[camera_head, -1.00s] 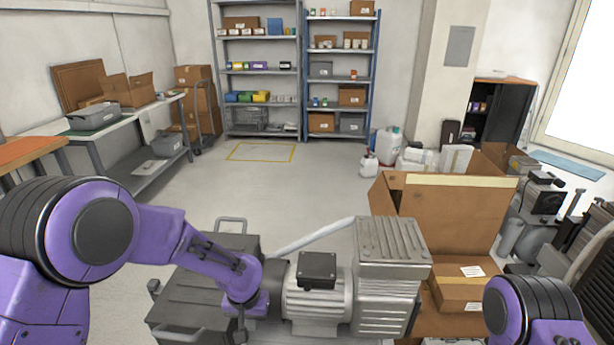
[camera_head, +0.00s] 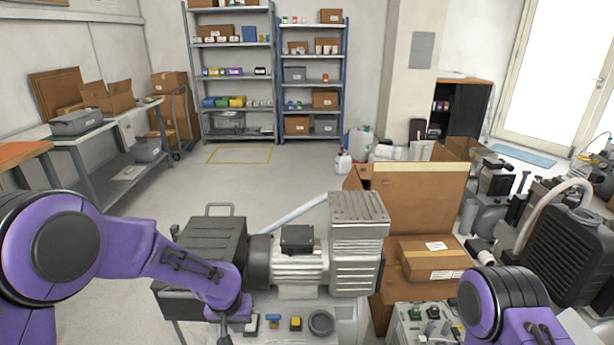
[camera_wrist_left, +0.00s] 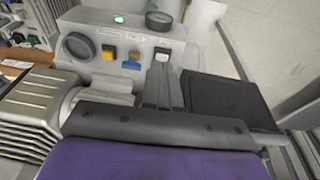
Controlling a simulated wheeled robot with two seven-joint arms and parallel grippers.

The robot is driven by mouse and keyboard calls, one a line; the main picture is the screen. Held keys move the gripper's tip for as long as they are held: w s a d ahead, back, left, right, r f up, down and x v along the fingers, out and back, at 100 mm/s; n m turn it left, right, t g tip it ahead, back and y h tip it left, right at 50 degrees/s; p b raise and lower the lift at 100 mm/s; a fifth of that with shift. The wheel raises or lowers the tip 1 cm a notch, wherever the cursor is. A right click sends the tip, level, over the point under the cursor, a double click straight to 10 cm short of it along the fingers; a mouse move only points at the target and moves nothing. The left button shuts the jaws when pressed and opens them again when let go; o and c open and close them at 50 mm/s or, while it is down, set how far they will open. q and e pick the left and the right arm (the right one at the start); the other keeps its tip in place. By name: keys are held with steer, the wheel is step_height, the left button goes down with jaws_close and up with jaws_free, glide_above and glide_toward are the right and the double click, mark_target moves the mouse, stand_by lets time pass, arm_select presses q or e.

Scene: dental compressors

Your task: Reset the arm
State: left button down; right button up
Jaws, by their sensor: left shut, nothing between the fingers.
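My left arm, purple with black joints, comes in from the left in the head view. Its gripper (camera_head: 226,330) points down at the left end of the compressor's front panel. In the left wrist view the left gripper (camera_wrist_left: 163,75) is shut and empty, with its fingertips close to a pale switch on the panel; I cannot tell whether they touch. The grey compressor (camera_head: 300,262) stands before me, with yellow and blue switches and a round dial on its panel (camera_wrist_left: 105,55). A green light glows there. My right arm shows at lower right; its gripper is out of view.
An open cardboard box (camera_head: 415,205) stands right of the compressor, with a smaller taped carton (camera_head: 432,262) in front. Black equipment (camera_head: 570,255) crowds the far right. A workbench (camera_head: 85,140) stands at left, and shelves (camera_head: 232,75) at the back.

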arm_select(q)
steer(key=s+a+f+n+t+y, duration=0.1)
steer(key=s+a+f+n+t, duration=0.5)
steer(key=s+f, duration=0.5)
steer(key=s+a+f+g+y, duration=0.1)
steer(key=s+a, duration=0.3)
steer(key=s, duration=0.5)
steer(key=s+a+f+g+y, duration=0.1)
steer(key=s+a+f+g, duration=0.2)
steer(key=s, duration=0.7)
steer(key=shift+s+a+f+n+g+y, duration=0.3)
steer(key=shift+a+f+n+g+y, duration=0.1)
steer(key=shift+g, duration=0.1)
